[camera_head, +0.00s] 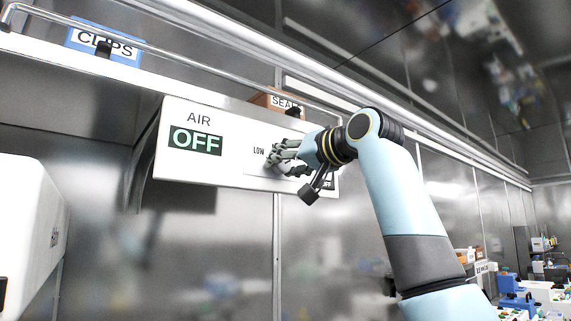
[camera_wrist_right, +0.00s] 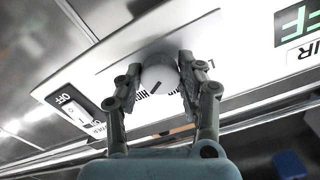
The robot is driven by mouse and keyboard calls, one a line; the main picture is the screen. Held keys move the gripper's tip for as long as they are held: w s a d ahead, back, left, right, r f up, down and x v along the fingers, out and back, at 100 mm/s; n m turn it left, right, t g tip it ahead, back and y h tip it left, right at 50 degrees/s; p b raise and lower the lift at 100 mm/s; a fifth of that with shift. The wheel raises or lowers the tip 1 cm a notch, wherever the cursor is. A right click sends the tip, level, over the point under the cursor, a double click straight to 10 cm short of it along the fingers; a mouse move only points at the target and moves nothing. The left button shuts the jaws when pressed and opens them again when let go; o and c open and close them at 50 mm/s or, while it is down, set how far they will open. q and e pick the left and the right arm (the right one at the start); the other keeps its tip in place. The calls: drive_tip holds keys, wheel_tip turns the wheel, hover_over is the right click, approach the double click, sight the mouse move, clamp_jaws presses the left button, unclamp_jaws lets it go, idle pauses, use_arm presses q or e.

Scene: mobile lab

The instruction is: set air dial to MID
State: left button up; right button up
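The white air panel (camera_head: 230,178) is on the wall in the head view, with AIR lettering and a display (camera_head: 195,141) reading OFF. A LOW label shows left of my right gripper (camera_head: 283,158), which hides the dial there. In the right wrist view the air dial (camera_wrist_right: 159,72) is a round pale knob with a short dark mark near its lower edge. The fingers of my right gripper (camera_wrist_right: 160,72) lie along both sides of the knob and appear to touch it. Dial lettering is partly hidden behind the fingers. My left gripper is not in view.
A rail and shelf run above the panel, with a blue CLIPS bin (camera_head: 104,43) and a brown SEALS box (camera_head: 272,102). A small OFF switch (camera_wrist_right: 72,108) sits on the panel in the wrist view. A white rounded machine (camera_head: 30,235) stands at left.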

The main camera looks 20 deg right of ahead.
drive_tip(key=c, duration=0.4)
drive_tip(key=shift+o, duration=0.2)
drive_tip(key=shift+n, duration=0.3)
drive_tip(key=n, duration=0.4)
drive_tip(key=shift+n, duration=0.4)
drive_tip(key=n, duration=0.6)
drive_tip(key=shift+n, duration=0.3)
drive_tip(key=o, duration=1.1)
drive_tip(key=shift+o, duration=0.2)
